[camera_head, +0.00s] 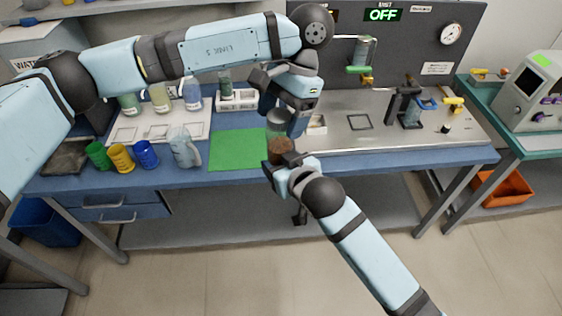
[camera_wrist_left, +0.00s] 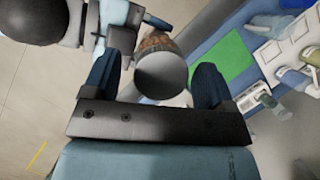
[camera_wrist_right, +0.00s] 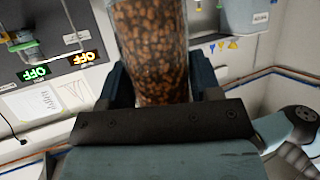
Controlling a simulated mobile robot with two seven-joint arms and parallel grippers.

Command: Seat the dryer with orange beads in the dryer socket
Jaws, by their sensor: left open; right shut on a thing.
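The dryer with orange beads (camera_head: 281,149) is a clear cylinder of brown-orange beads with a grey end, held upright or nearly so above the bench's front edge by the green mat. My right gripper (camera_head: 284,164) is shut on its lower part; the beads fill the right wrist view (camera_wrist_right: 150,45). My left gripper (camera_head: 284,113) is open around the upper end from above. In the left wrist view the grey end (camera_wrist_left: 162,74) lies between the spread fingers, with orange beads beyond it. I cannot tell which fixture is the dryer socket.
A green mat (camera_head: 238,150) lies bare left of the dryer. A white rack (camera_head: 238,100) stands behind it. Green, yellow and blue cups and a pitcher (camera_head: 184,148) stand left. A black clamp stand (camera_head: 404,105) stands on the steel plate at right, below a grey panel (camera_head: 420,60).

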